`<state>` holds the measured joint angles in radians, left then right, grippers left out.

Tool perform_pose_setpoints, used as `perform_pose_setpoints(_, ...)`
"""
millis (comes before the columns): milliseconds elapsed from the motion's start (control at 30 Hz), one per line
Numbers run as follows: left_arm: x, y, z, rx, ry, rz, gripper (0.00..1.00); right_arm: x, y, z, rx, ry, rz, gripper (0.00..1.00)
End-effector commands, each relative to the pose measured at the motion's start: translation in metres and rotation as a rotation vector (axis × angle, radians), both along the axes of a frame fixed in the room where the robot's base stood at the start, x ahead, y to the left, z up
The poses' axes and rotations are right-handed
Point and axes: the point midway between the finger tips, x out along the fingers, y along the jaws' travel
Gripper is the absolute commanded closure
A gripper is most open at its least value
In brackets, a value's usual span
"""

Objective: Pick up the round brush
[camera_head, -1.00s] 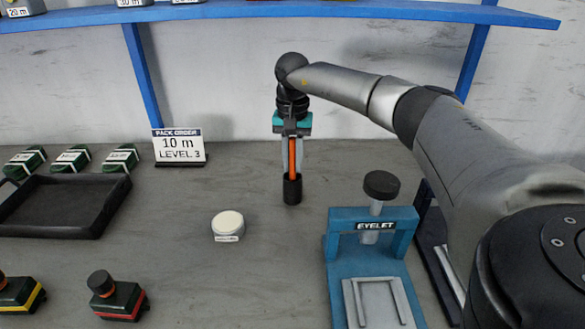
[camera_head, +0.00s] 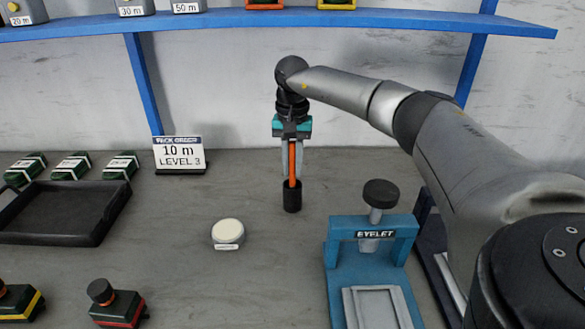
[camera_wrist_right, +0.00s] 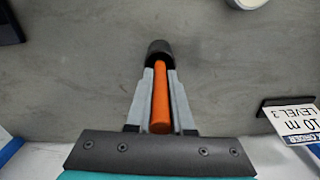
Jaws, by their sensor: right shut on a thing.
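The round brush shows as an orange handle (camera_head: 292,163) held upright between the fingers of my right gripper (camera_head: 292,174). The wrist view also shows the orange handle (camera_wrist_right: 160,98) lying between the two grey fingers, which are shut on it. The handle's lower end runs into a black cylindrical cup (camera_head: 292,196), also seen in the wrist view (camera_wrist_right: 159,48). The bristles are hidden, and I cannot tell how deep the brush sits in the cup. My left gripper is out of view.
A white round puck (camera_head: 228,232) lies left of the cup. A blue eyelet press (camera_head: 338,262) stands to the right, in front. A pack order sign (camera_head: 180,154) stands behind left. A black tray (camera_head: 52,240) is at far left. A blue shelf (camera_head: 300,14) runs above.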

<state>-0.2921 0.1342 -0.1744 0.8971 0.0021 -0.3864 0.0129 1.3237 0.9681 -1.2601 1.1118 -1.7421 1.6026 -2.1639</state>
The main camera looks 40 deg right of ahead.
Motion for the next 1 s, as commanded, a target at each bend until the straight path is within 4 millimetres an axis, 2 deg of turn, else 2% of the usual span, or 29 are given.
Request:
perform_pose_setpoints(267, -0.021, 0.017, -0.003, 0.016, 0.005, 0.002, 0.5, 0.0, 0.0, 0.036, 0.0, -0.003, 0.0, 1.0)
perform_pose_setpoints(400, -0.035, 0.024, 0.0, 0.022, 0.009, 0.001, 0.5, 0.001, 0.0, 0.064, 0.0, -0.005, 0.0, 1.0)
perform_pose_setpoints(1000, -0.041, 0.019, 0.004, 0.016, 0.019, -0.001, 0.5, -0.048, 0.04, 0.06, -0.001, 0.0, 0.004, 1.0)
